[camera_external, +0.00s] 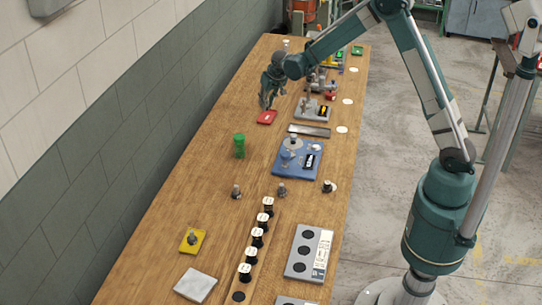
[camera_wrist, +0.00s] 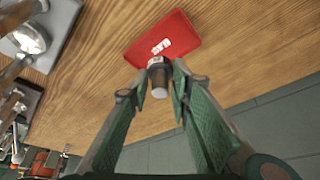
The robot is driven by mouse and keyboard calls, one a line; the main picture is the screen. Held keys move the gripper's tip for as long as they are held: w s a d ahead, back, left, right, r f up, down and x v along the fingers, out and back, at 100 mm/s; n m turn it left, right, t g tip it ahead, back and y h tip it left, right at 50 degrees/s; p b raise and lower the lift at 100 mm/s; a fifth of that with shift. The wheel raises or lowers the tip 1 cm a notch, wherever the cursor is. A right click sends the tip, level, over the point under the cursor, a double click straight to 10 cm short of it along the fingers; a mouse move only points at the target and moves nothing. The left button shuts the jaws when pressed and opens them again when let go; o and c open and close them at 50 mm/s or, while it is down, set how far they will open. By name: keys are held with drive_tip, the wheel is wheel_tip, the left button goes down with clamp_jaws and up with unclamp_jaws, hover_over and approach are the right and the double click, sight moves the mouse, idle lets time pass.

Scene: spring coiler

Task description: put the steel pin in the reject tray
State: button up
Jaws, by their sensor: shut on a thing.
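My gripper (camera_external: 268,102) is over the far part of the bench, right by the small red tray (camera_external: 267,117). In the wrist view my gripper (camera_wrist: 160,80) is shut on the steel pin (camera_wrist: 159,88), a short grey cylinder with a darker band. The red tray (camera_wrist: 165,38) with a white label lies just beyond the pin in that view. I cannot tell whether the pin touches the tray. In the external view the pin is hidden or too small to make out.
Grey fixtures (camera_external: 313,110) stand right of the red tray. A green cylinder (camera_external: 239,146) and a blue plate (camera_external: 285,165) with parts are nearer. The bench left of the tray is clear wood, with a wall beyond its left edge.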

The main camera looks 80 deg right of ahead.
drive_tip(key=shift+f, duration=0.35)
drive_tip(key=shift+f, duration=1.9)
drive_tip(key=shift+f, duration=0.15)
drive_tip(key=o, duration=1)
drive_tip(key=shift+c, duration=0.2)
drive_tip(key=shift+r, duration=0.2)
drive_tip(key=v, duration=1.2)
